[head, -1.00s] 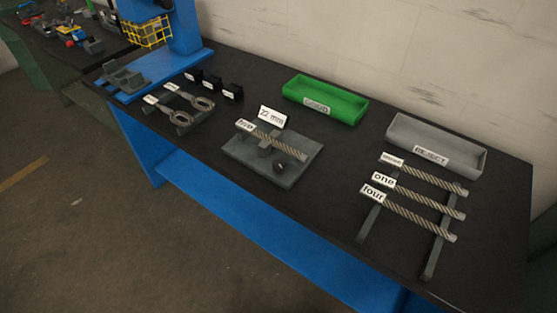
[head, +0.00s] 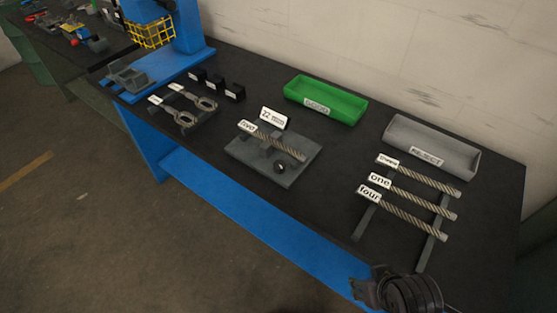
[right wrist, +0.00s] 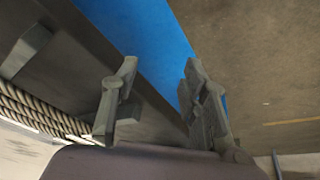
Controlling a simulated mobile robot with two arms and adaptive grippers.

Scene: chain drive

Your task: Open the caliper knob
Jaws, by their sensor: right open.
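The caliper is a grey plate (head: 248,154) in the middle of the bench with a small upright block on it. Its dark round knob (head: 280,168) sits on the plate's front right part; I cannot tell its setting. A labelled rope piece (head: 280,147) lies across the caliper. My right gripper (head: 362,288) is at the bottom of the head view, at the bench's front edge, well to the front right of the knob. In the right wrist view its two fingers (right wrist: 160,98) are apart with nothing between them. My left gripper is not in view.
A rack with three labelled ropes (head: 410,205) stands at the right. A green tray (head: 345,110) and a grey reject tray (head: 430,158) stand behind. A "22" sign (head: 273,118) stands behind the caliper. Bench surface (head: 300,215) in front of the caliper is clear.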

